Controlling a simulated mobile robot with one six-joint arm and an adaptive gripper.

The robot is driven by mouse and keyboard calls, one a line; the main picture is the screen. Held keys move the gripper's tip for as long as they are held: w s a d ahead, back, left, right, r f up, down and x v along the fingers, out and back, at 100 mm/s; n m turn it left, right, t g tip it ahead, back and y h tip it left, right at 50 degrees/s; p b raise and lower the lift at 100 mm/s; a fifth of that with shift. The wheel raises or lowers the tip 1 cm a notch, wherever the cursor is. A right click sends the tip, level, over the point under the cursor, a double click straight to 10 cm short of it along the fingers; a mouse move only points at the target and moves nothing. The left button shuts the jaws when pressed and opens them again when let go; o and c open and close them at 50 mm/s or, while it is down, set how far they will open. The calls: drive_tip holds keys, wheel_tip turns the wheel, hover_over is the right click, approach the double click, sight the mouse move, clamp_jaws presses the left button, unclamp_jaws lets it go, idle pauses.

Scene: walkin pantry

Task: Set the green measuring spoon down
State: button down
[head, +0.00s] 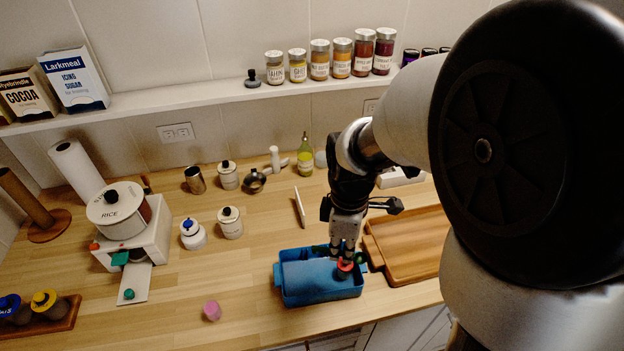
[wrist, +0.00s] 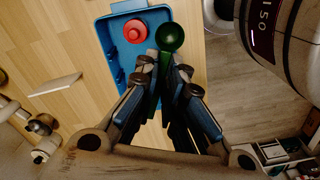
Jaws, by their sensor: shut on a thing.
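The green measuring spoon (wrist: 170,37) is held between the fingers of my gripper (wrist: 165,72). Its round bowl sticks out beyond the fingertips, and part of its handle shows between them. In the wrist view the bowl appears over the right edge of the blue bin (wrist: 106,44). In the head view my gripper (head: 345,254) points down over the right part of the blue bin (head: 290,299). A bit of the green spoon (head: 361,258) shows beside the fingertips there. The bowl's height above the bin cannot be told.
A red round object (wrist: 135,31) is inside the blue bin. A wooden tray (head: 410,268) lies close to the bin's right. A rice dispenser (head: 122,222) stands farther left. The counter between them is mostly clear.

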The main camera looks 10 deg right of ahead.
wheel_tip(320, 180, down, 9)
drive_tip(key=shift+r+b, duration=0.2)
drive_tip(key=shift+b, duration=0.9)
drive_tip(key=shift+f+b, duration=0.5)
drive_tip(key=shift+f, duration=0.15)
drive_tip(key=c, duration=1.7)
unclamp_jaws()
drive_tip(key=shift+r, duration=0.1)
